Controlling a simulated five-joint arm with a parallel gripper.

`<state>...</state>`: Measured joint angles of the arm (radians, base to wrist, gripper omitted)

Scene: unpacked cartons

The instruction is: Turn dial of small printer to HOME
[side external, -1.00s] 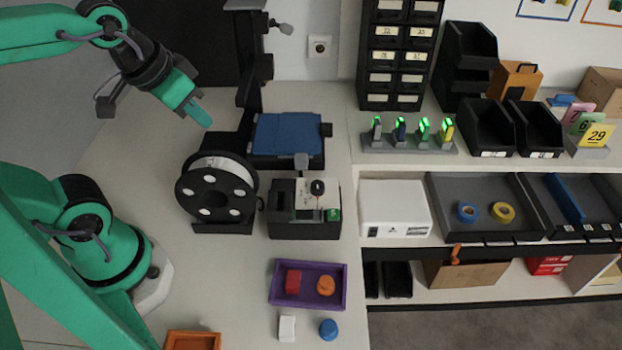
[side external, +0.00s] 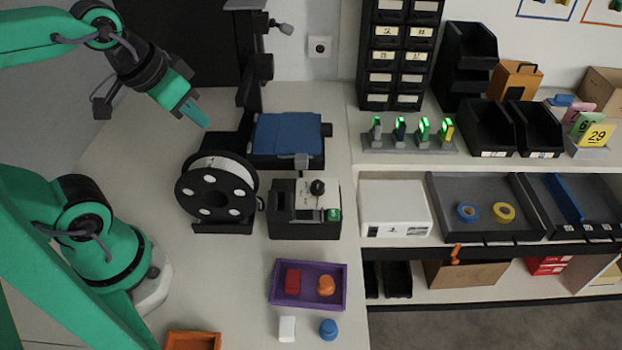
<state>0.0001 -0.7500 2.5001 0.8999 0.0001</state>
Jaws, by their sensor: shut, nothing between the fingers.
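The small printer (side external: 288,228) is a dark box on the white table, with a light panel on its upper right. Its black dial (side external: 317,187) sits on that panel, with a green button or screen below it at the right. The dial's markings are too small to read, so I cannot tell its setting. My gripper (side external: 201,119) is shut and empty, in the air up and left of the printer. It is well apart from the dial.
A black spool (side external: 217,194) stands left of the printer, and a machine with a blue bed (side external: 287,135) stands behind it. A purple tray (side external: 309,304) holding red and orange pieces lies in front. A white box (side external: 395,212) is at the right.

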